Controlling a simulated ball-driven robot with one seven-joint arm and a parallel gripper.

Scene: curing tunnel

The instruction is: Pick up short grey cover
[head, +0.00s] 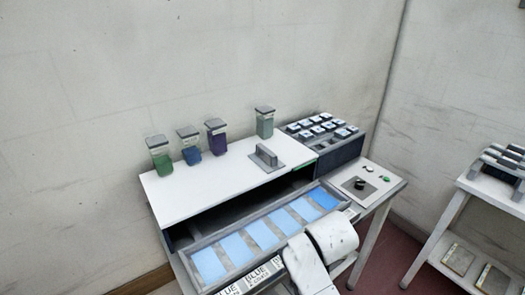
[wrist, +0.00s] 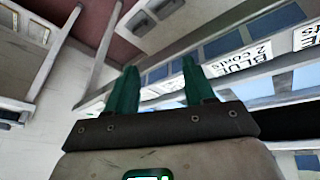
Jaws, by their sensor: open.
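In the head view a short grey cover (head: 278,164), a flat plate with an upright grip, lies on the right part of the white tunnel top (head: 205,183). It is not seen clearly in the wrist view. My gripper (wrist: 160,88) shows in the wrist view with two green fingers apart and nothing between them. The fingers point toward the tray front with the "BLUE 2 COATS" labels (wrist: 255,52). In the head view my pale arm covers part of the tray's front, and the gripper itself does not show.
Several lidded jars, one green (head: 160,160), stand along the tunnel's back. A pulled-out tray (head: 231,239) holds light-blue panels. A dark rack (head: 338,153) of small pieces and a control panel (head: 366,184) are at right. A second white table (head: 487,197) stands far right.

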